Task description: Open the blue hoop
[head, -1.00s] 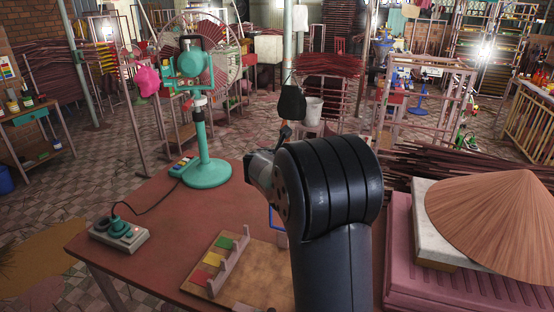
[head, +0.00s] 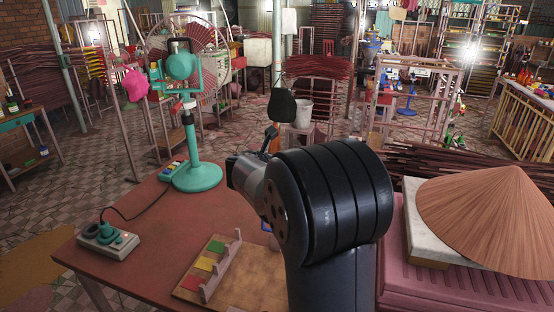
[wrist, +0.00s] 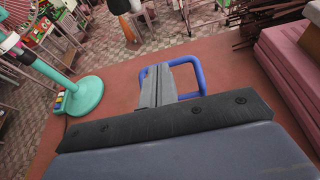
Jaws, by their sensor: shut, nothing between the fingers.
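The blue hoop (wrist: 201,76) is a bent bar in the middle of the wrist view, standing over the brown-red table. Only a scrap of it (head: 265,226) shows in the head view, beside my arm. My gripper (wrist: 158,70) is shut, its two grey fingers together and empty. The fingers overlap the hoop's left part in the wrist view. I cannot tell whether they are inside the hoop or touch it. What the hoop is fixed to is hidden behind my gripper. In the head view my arm hides the fingers.
A teal stand (head: 197,177) rises at the table's back left; a control box (head: 108,238) lies front left. A wooden board (head: 246,290) with coloured blocks is in front. A conical hat (head: 490,215) lies on stacked slabs at right. The table's left middle is clear.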

